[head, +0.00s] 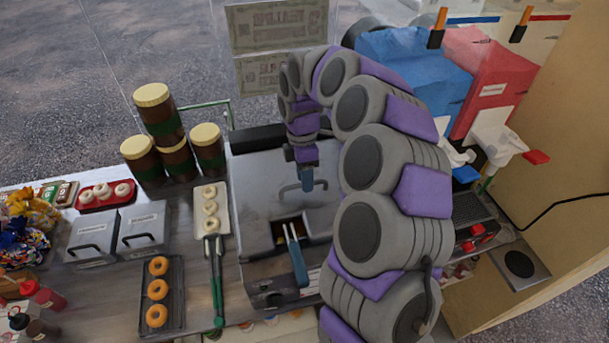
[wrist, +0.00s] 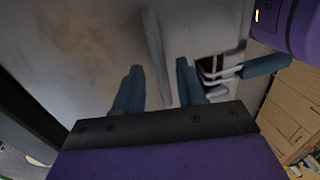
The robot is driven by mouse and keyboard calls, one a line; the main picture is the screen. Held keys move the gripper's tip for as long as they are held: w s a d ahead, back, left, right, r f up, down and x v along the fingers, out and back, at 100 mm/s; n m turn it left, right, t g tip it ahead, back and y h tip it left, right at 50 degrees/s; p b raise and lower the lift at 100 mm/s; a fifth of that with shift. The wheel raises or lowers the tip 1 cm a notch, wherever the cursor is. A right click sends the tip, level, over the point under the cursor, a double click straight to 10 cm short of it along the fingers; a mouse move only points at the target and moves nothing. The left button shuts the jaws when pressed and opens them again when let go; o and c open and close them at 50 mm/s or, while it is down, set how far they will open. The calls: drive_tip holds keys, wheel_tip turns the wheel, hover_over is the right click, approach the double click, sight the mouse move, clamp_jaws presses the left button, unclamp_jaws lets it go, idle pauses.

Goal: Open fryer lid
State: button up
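The fryer (head: 262,262) stands in the middle of the counter. Its grey metal lid (head: 258,185) lies flat and closed over the back part. The lid's bar handle (head: 288,187) is partly hidden by my gripper; in the wrist view the handle (wrist: 152,38) runs lengthwise up from between the fingers. My gripper (head: 306,184) points down just above the lid. In the wrist view my gripper (wrist: 157,72) has its blue fingers apart, one on each side of the handle's line. I cannot tell whether they touch it.
A blue-handled basket (head: 297,262) sits in the fryer's front opening. Tongs (head: 215,280), a doughnut tray (head: 174,320) and lidded containers (head: 143,228) lie left. Stacked jars (head: 160,115) stand behind left. Blue (head: 415,70) and red (head: 493,75) drink machines stand right.

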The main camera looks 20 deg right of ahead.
drive_tip(key=shift+c, duration=0.3)
clamp_jaws()
drive_tip(key=shift+r, duration=0.2)
